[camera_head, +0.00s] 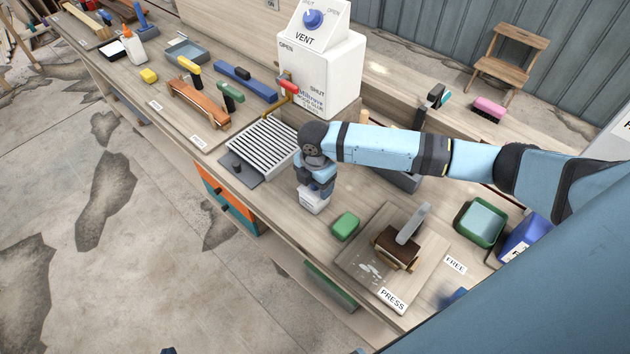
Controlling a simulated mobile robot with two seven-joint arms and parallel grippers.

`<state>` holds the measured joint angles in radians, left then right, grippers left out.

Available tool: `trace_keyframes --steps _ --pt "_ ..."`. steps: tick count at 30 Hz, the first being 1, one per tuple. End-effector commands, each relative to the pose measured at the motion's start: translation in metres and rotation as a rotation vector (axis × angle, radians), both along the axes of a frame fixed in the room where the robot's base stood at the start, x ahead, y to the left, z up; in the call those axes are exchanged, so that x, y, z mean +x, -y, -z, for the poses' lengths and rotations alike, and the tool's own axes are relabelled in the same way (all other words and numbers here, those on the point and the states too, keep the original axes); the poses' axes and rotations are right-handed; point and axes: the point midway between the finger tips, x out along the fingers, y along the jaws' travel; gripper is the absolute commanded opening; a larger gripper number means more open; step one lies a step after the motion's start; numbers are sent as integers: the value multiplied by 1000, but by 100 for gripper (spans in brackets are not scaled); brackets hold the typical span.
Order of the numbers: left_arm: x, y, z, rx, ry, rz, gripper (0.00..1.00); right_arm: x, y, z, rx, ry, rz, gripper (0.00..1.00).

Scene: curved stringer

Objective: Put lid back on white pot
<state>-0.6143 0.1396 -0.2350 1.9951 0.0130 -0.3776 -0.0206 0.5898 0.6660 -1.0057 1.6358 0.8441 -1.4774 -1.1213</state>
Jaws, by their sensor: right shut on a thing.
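No pot with a separate lid can be made out with certainty. The large white box (330,75) at the back has a sloped top with a blue vent knob (314,18), and its label is partly readable. My right gripper (313,208) points down over the bench, between the slatted grille and the green block. A small white block-like part shows at its lower end; I cannot tell whether that is the gripper's own body. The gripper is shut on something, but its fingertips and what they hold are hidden. My left gripper is not in view.
A slatted metal grille (264,144) lies left of my right gripper. A green block (345,225) and the "PRESS" board (352,262) with a brown clamped piece are to its right. A green tray (462,228) stands further right. Several tools line the bench at the left.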

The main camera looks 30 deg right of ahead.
Motion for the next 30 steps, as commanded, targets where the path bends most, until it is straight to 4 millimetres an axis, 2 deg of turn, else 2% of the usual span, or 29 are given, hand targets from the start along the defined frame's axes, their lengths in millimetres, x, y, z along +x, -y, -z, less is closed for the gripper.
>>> trace_keyframes --steps 8,9,12,26,30 --pt "0 0 0 0 0 0 0 0 0 0 0 0 0 45" --pt "0 0 0 0 0 0 0 0 0 0 0 0 0 78" --pt "0 0 0 0 0 0 0 0 0 0 0 0 -1 100" --pt "0 -1 2 2 -1 0 0 0 0 0 0 0 -1 100" --pt "0 -5 -6 8 2 -8 0 0 0 -10 0 1 0 100"
